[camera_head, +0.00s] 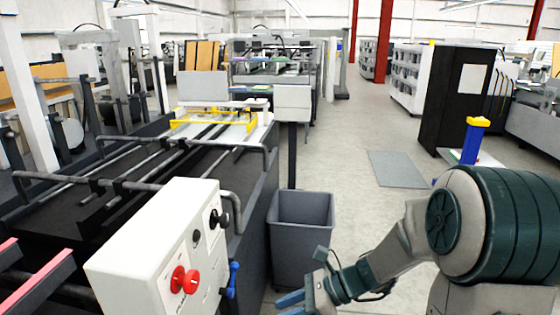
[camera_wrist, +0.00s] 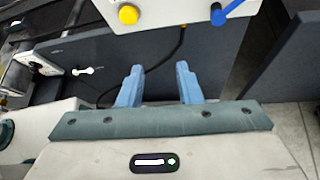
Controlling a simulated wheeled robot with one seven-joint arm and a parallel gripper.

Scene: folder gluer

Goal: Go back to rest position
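My gripper (camera_head: 296,302) is at the bottom middle of the head view, at the end of my arm reaching in from the right. In the wrist view its two blue fingers (camera_wrist: 160,84) stand apart with nothing between them. The gripper is beside the folder gluer's white control box (camera_head: 160,262), to the right of it and apart from it. The box carries a red knob (camera_head: 185,280), a black knob (camera_head: 219,218) and a blue lever (camera_head: 232,279). The wrist view shows the box's lower edge with a yellow button (camera_wrist: 128,14) and the blue lever.
A grey open bin (camera_head: 302,232) stands on the floor just beyond my gripper. The dark machine bed (camera_head: 130,190) with rails fills the left. A black cabinet (camera_head: 457,100) and a blue post with a yellow top (camera_head: 473,140) stand at the right.

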